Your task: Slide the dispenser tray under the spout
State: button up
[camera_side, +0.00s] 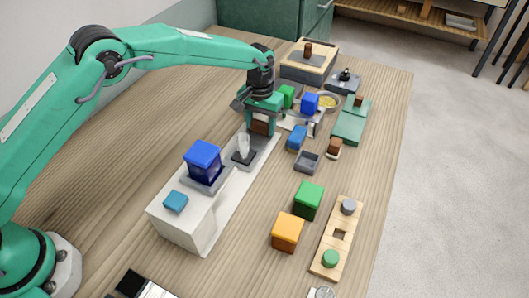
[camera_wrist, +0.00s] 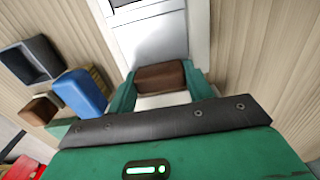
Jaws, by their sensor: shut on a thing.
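My gripper (camera_side: 261,128) is shut on a brown block (camera_wrist: 160,77), which looks like a handle on the pale sliding tray. The block also shows between the fingers in the side view (camera_side: 260,127). The tray or its track is a long pale strip (camera_side: 226,190) running from the dispenser to my gripper. The white dispenser (camera_side: 190,222) carries a blue hopper (camera_side: 203,160) and a teal button-like block (camera_side: 175,201). I cannot make out the spout.
Right of the strip are a blue block (camera_side: 297,137), a small grey bin (camera_side: 307,162), a green cube (camera_side: 308,200) and an orange cube (camera_side: 288,232). A wooden peg board (camera_side: 336,240) lies near the table's right edge. Bare wood lies left of the strip.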

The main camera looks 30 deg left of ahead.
aim_at(241, 156)
jog(key=shift+s+r, duration=0.1)
jog(key=shift+s, duration=5.5)
jog(key=o, duration=1.4)
jog(key=shift+r, duration=3.85)
